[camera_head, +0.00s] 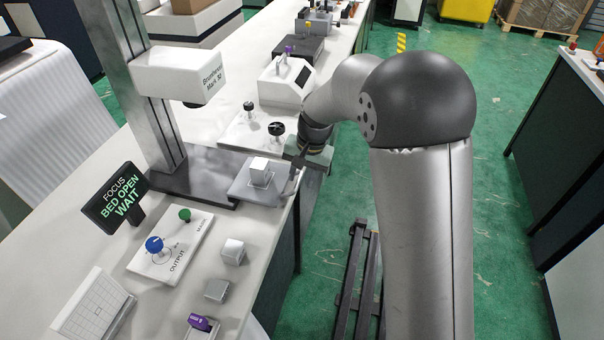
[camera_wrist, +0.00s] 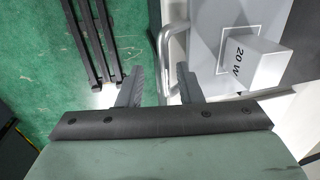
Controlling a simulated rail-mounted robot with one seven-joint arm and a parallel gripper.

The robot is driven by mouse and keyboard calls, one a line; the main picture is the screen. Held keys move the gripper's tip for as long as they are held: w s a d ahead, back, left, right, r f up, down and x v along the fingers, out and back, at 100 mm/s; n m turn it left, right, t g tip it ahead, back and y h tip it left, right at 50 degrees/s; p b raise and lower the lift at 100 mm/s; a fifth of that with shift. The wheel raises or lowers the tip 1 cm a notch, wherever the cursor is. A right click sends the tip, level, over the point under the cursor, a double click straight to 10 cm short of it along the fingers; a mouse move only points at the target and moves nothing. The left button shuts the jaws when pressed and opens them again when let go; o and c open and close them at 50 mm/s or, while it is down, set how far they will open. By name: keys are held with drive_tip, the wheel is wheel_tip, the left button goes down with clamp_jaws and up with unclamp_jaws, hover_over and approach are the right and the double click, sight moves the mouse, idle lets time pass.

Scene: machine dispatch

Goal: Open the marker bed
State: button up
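The marker bed is a flat grey plate (camera_head: 243,189) that juts out from under the Brunhoven marker (camera_head: 180,75) at the counter's front edge. A white block (camera_head: 260,173) stands on it; the wrist view shows this block (camera_wrist: 252,62) labelled "20 W". The bed has a curved metal handle (camera_wrist: 163,50) on its outer side. My gripper (camera_wrist: 160,85) is open, with one finger on each side of the handle bar in the wrist view. I cannot tell whether a finger touches it. In the head view my gripper (camera_head: 303,166) is beside the bed's edge, its fingertips partly hidden.
A display (camera_head: 115,198) reads "FOCUS BED OPEN WAIT". A panel (camera_head: 165,262) with blue and green knobs sits in front of the marker, near loose metal blocks (camera_head: 233,252). A plate with two black knobs (camera_head: 277,129) lies behind the bed. Green floor beside the counter is partly clear.

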drive_tip(key=shift+r, duration=0.1)
drive_tip(key=d+r, duration=0.3)
drive_tip(key=r, duration=1.4)
drive_tip(key=shift+s, duration=0.3)
drive_tip(key=s+d+f+n, duration=0.1)
drive_tip(key=s+d+f, duration=0.2)
drive_tip(key=s, duration=0.6)
drive_tip(key=s+d+f+n+h, duration=0.1)
drive_tip(key=s+d+f, duration=0.3)
drive_tip(key=s, duration=0.5)
drive_tip(key=s+d+f, duration=0.3)
drive_tip(key=s+d, duration=0.3)
drive_tip(key=s, duration=0.3)
drive_tip(key=shift+s+d+f+n+h, duration=0.2)
drive_tip(key=shift+d+f+n+h, duration=0.15)
drive_tip(key=shift+d+n+h, duration=0.05)
